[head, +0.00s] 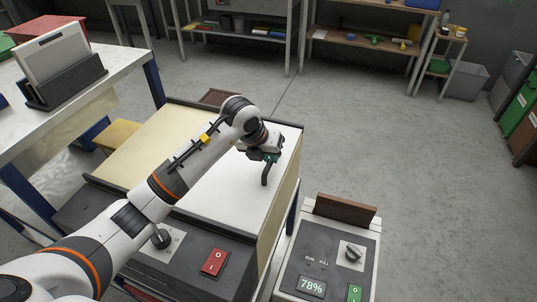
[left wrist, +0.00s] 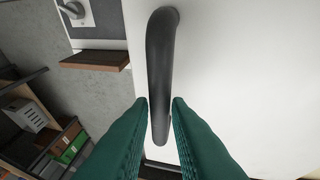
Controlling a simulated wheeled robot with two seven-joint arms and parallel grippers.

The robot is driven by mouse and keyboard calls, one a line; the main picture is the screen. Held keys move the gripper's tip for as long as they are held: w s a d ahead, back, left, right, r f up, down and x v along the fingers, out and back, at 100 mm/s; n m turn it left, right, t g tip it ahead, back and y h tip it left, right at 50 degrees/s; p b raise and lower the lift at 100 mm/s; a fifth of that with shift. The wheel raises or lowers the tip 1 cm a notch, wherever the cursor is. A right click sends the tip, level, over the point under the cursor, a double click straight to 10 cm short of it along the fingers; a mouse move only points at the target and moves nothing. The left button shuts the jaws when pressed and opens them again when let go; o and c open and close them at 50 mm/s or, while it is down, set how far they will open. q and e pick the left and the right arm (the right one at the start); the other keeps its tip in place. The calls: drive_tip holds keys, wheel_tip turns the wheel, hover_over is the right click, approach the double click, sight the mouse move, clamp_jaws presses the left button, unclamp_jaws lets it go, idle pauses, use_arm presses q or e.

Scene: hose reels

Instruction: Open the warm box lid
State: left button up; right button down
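The warm box's white lid (head: 225,190) lies under my left arm in the head view and looks closed. A dark bar handle (head: 265,177) stands up from the lid near its right side. My left gripper (head: 268,158) is at the handle. In the left wrist view, the green fingers (left wrist: 159,103) lie on either side of the dark handle (left wrist: 160,60), with narrow gaps showing, so they look open around it. The white lid (left wrist: 240,70) fills the right of that view. My right gripper is in neither view.
A control panel with a red switch (head: 214,263) is on the box's near side. A separate unit with a 78% display (head: 312,286) and a brown flap (head: 344,210) stands to the right. A white table (head: 110,70) is at left.

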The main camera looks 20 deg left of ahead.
use_arm(q)
clamp_jaws()
drive_tip(key=a+b, duration=0.1)
drive_tip(key=a, duration=0.6)
drive_tip(key=a+b, duration=0.1)
drive_tip(key=a, duration=0.7)
drive_tip(key=a+b, duration=0.1)
drive_tip(key=a, duration=0.7)
drive_tip(key=shift+w+r+b, duration=0.1)
drive_tip(key=shift+w+b, duration=0.2)
drive_tip(key=shift+w, duration=0.1)
drive_tip(key=shift+d, duration=0.1)
drive_tip(key=o, duration=0.5)
unclamp_jaws()
drive_tip(key=v, duration=1.2)
